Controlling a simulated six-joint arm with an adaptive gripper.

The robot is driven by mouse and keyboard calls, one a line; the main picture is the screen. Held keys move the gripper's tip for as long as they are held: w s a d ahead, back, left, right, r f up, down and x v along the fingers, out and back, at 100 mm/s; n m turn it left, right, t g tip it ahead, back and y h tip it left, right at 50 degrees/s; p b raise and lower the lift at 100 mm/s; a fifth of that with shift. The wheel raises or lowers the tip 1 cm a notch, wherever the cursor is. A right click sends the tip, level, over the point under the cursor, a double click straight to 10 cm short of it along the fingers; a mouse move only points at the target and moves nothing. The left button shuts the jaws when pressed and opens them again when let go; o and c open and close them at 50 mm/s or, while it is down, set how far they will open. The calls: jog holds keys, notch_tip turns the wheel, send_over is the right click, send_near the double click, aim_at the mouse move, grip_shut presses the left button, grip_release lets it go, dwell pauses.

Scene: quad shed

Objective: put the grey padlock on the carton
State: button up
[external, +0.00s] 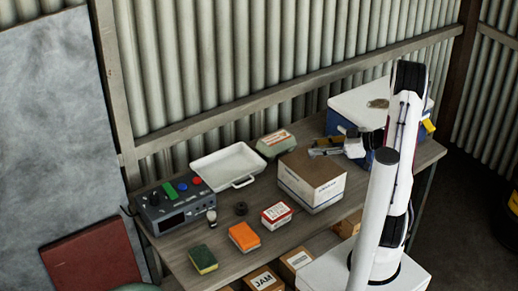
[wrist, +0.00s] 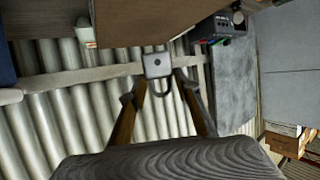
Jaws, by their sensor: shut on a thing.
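The carton (external: 300,193) is a brown-topped box with white printed sides, standing on the workbench in the external view. Its brown surface (wrist: 150,18) fills the top middle of the wrist view. My gripper (external: 318,148) is at the carton's back edge, a little above its top in the external view. In the wrist view my gripper (wrist: 160,82) is shut on the grey padlock (wrist: 157,65), with its shackle between the fingertips and its body beyond them. The padlock is too small to make out in the external view. I cannot tell whether it touches the carton.
A white tray (external: 222,166), a small egg-box-like package (external: 275,143) and a control box (external: 172,209) stand left of the carton. A red-and-white box (external: 276,216), an orange block (external: 244,236) and a sponge (external: 202,261) lie in front. A blue cooler (external: 350,120) stands right.

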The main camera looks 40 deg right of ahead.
jog(key=shift+f, duration=1.65)
jog(key=shift+c, duration=0.7)
jog(key=shift+f, duration=0.1)
jog(key=o, duration=1.3)
jog(key=shift+v, duration=6.05)
jog(key=shift+w, duration=0.1)
